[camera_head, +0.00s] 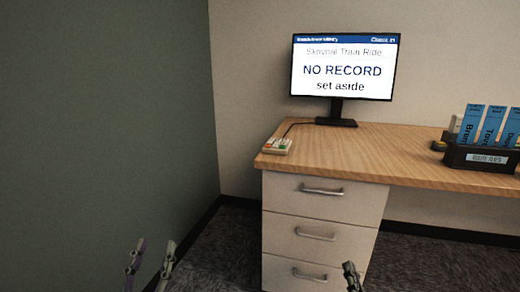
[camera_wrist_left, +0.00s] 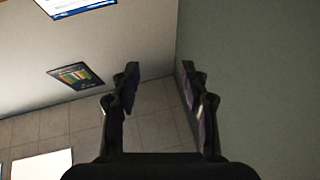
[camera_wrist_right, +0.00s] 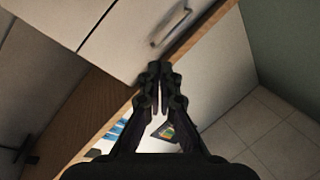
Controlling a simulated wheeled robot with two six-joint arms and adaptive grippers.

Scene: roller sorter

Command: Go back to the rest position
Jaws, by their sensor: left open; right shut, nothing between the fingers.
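My left gripper (camera_head: 150,258) is low in the head view, left of the desk's drawers. Its two fingers stand wide apart with nothing between them. In the left wrist view the open fingers (camera_wrist_left: 160,78) show a wall and square tiles behind them. My right gripper (camera_head: 352,272) shows only by its tips at the bottom edge, in front of the drawer unit's right side. In the right wrist view its fingertips (camera_wrist_right: 159,68) meet, and they hold nothing. Both grippers look clear of the desk.
The wooden desk (camera_head: 350,150) has a drawer unit (camera_head: 315,215) below. On it are a monitor (camera_head: 344,67) reading "NO RECORD set aside", a small button device (camera_head: 277,146), and a black bin (camera_head: 482,158) of blue books. A green wall (camera_head: 100,120) stands at left.

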